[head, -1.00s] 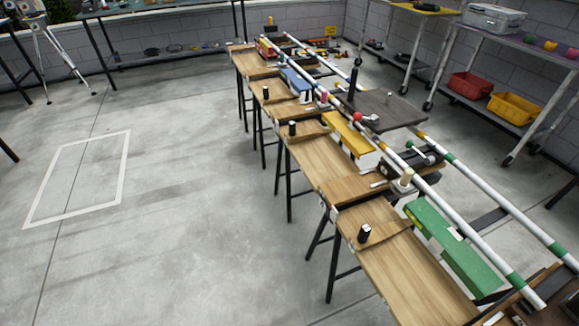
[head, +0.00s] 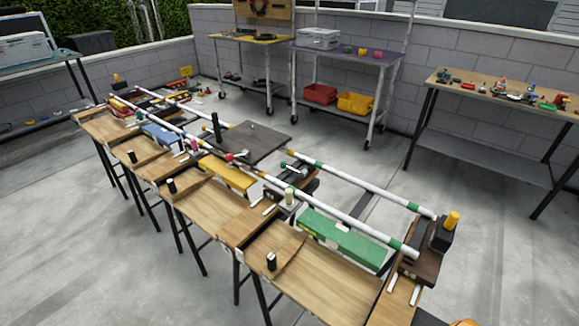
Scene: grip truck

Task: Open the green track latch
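A long green block (head: 342,238) lies beside the white track rails (head: 330,207) at the near end of the row. A small lever with a green knob (head: 285,166) sits on a dark mount between the rails, up and left of the green block. I cannot tell for certain which part is the green track latch, or whether it is open. Green bands (head: 400,247) mark the near rail ends. Neither of my grippers is in view.
Wooden benches (head: 205,205) on black legs run along the track. A yellow block (head: 227,172) and a red-knobbed lever (head: 229,157) are farther along. A dark post with a yellow top (head: 446,232) stands at the near rail end. Open concrete floor (head: 50,225) lies left.

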